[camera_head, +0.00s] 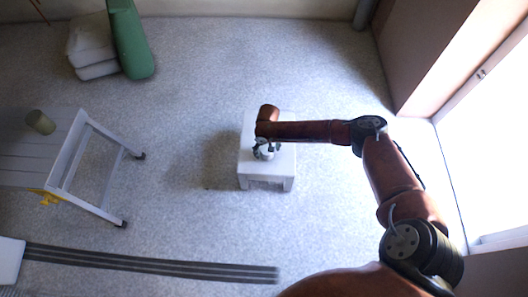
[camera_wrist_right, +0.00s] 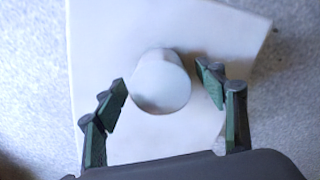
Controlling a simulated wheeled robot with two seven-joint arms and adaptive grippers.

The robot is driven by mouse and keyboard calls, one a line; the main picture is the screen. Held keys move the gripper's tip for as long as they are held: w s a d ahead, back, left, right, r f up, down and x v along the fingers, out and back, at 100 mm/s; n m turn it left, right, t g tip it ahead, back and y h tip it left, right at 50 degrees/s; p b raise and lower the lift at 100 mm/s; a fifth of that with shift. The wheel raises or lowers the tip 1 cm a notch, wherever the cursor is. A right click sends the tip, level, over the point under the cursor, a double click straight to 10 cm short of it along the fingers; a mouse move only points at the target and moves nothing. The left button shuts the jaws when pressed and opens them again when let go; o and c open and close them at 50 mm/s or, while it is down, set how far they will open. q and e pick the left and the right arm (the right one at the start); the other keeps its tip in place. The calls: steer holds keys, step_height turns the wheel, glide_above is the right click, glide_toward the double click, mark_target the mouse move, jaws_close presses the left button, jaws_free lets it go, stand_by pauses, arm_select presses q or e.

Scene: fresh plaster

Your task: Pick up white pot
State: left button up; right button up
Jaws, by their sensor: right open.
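The white pot (camera_wrist_right: 160,82) stands on a small white stool (camera_head: 252,170) in the middle of the floor. In the right wrist view it lies between the two fingers of my right gripper (camera_wrist_right: 164,84), with a gap on each side. The stool's top (camera_wrist_right: 105,30) fills most of that view. In the head view my right gripper (camera_head: 265,150) is over the stool and the pot is mostly hidden by it. My right gripper is open and holds nothing. My left gripper is not in view.
A grey-white slatted table (camera_head: 62,160) with a greenish cylinder (camera_head: 40,122) on it stands at the left. White cushions (camera_head: 92,42) and a green upright object (camera_head: 130,40) are at the back left. Dark strips (camera_head: 150,265) lie on the floor. Floor around the stool is clear.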

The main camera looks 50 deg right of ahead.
steer(key=shift+f, duration=0.1)
steer(key=shift+c, duration=0.6)
steer(key=c, duration=1.2)
steer(key=shift+c, duration=0.2)
